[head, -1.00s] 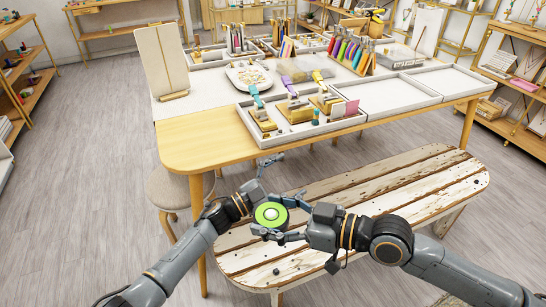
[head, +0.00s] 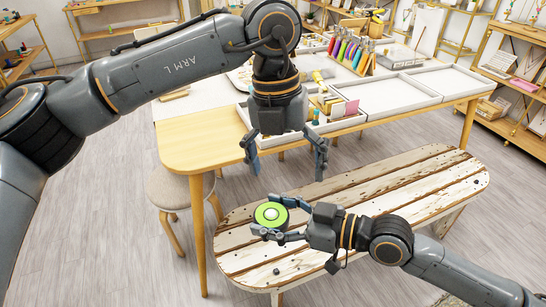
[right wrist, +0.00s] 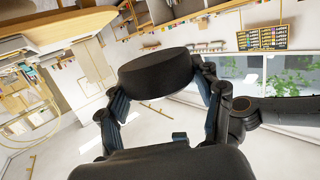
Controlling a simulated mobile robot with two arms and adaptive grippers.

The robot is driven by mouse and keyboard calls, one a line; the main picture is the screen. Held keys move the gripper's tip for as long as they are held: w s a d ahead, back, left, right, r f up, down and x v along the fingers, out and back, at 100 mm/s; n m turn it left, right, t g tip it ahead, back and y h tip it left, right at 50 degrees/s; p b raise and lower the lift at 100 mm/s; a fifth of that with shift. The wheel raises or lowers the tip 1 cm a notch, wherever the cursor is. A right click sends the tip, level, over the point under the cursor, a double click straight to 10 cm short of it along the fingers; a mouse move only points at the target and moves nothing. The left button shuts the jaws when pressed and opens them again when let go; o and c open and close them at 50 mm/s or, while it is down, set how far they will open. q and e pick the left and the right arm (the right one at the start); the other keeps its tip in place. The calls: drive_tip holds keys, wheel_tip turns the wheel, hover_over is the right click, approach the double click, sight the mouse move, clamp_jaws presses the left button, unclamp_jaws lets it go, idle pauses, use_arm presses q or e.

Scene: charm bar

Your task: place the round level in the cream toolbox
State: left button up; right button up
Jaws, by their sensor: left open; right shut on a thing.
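The round level (head: 271,212) is a disc with a bright green top, a pale centre and a dark rim. My right gripper (head: 268,216) is shut on it and holds it above the left part of the wooden bench. In the right wrist view the dark side of the level (right wrist: 155,73) shows between my right fingers. My left gripper (head: 287,170) is open, empty and points down, above and apart from the level, in front of the table edge. I cannot make out a cream toolbox in these views.
The weathered bench (head: 400,189) is otherwise mostly bare. Behind it stands a long table (head: 185,143) with white trays (head: 393,97) and craft goods, partly hidden by my left arm. A round stool (head: 168,191) stands at the left. Shelves line the right side.

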sight(273, 212)
use_arm(q)
drive_tip(key=shift+t+y, duration=0.5)
drive_tip(key=shift+y, duration=0.1)
drive_tip(key=f, duration=0.3)
drive_tip(key=a+f, duration=0.1)
drive_tip(key=f, duration=0.3)
drive_tip(key=a+f, duration=0.1)
drive_tip(key=f, duration=0.2)
drive_tip(key=shift+w+f, duration=0.35)
drive_tip(key=shift+f, duration=0.05)
drive_tip(key=c, duration=1.3)
use_arm(e)
drive_tip(key=o, duration=1.3)
use_arm(q)
drive_tip(key=shift+c, duration=0.2)
